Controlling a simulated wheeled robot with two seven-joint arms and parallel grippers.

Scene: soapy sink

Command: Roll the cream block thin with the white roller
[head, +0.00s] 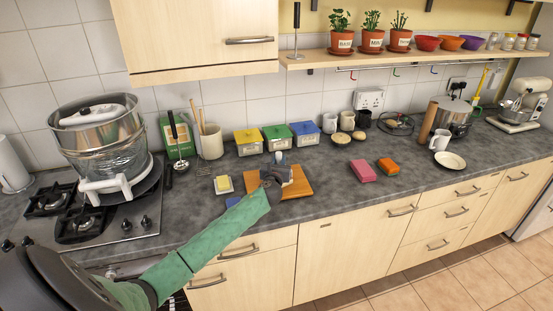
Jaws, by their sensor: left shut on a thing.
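My left gripper (275,174) is over the wooden board (300,186) in the middle of the counter. It is shut on a small grey-blue object (280,159); its shape is mostly hidden by the fingers. A pale yellow-cream block (223,184) lies left of the board, apart from the gripper. I cannot tell whether it is the task's cream block. A white rounded bar (92,114) lies across the top of the steel pot at the left; I cannot tell whether it is the roller. My right gripper is not in view.
The steel pot (100,150) stands on the hob (80,220). Yellow, green and blue boxes (304,136) stand behind the board. A pink block (362,171) and an orange block (388,166) lie to its right. A brown cylinder (428,121) stands upright further right.

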